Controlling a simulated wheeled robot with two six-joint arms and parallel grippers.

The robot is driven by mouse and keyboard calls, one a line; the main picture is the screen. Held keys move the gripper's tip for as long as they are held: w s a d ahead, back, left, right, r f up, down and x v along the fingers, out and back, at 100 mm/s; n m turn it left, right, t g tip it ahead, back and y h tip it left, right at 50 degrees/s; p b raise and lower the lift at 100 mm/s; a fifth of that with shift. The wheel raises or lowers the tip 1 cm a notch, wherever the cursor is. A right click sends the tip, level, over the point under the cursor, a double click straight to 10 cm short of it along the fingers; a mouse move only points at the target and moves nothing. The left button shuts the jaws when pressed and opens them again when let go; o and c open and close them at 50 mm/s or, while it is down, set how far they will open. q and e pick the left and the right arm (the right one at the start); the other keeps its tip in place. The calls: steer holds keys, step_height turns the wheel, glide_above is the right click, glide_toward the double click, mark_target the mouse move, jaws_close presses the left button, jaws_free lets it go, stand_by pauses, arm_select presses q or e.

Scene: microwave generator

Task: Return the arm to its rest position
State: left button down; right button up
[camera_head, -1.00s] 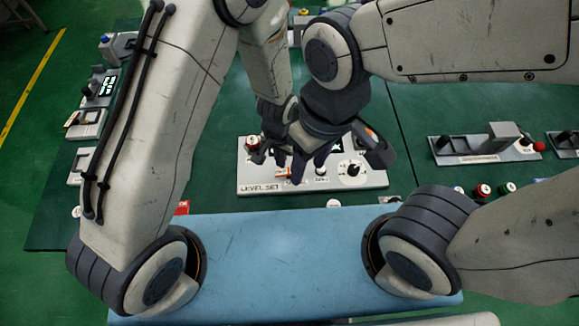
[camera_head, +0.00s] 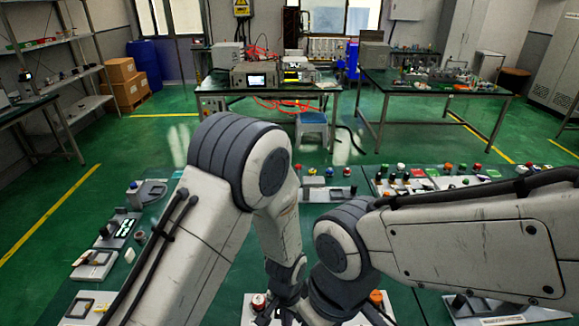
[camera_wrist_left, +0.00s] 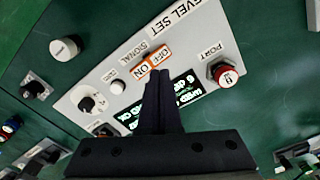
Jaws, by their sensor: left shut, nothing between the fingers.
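My left gripper (camera_wrist_left: 158,84) is shut with nothing between its fingers. In the left wrist view its tips are over the white LEVEL SET panel (camera_wrist_left: 208,40), just beside the orange-framed OFF/ON signal switch (camera_wrist_left: 150,61); I cannot tell whether they touch. In the head view the panel is mostly hidden behind my arms at the bottom edge. My right gripper is mostly cut off there, and its jaws cannot be made out.
The green bench holds other control modules at left (camera_head: 122,228) and a row of coloured buttons (camera_head: 440,174) at right. Farther back are equipment tables (camera_head: 420,88), shelves and cardboard boxes (camera_head: 124,84). My two arms are close together in the middle.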

arm_select(q)
steer(key=s+r+b, duration=0.2)
steer(key=s+r, duration=0.3)
steer(key=r, duration=0.7)
steer(key=s+a+r+b, duration=0.1)
steer(key=s+a+r, duration=0.1)
steer(key=s+r, duration=0.2)
steer(key=s+a+r+m+h+b, duration=0.1)
steer(key=s+a+r, duration=0.1)
steer(key=s+r, duration=0.2)
steer(key=shift+s+a, duration=0.4)
steer(key=shift+s, duration=0.5)
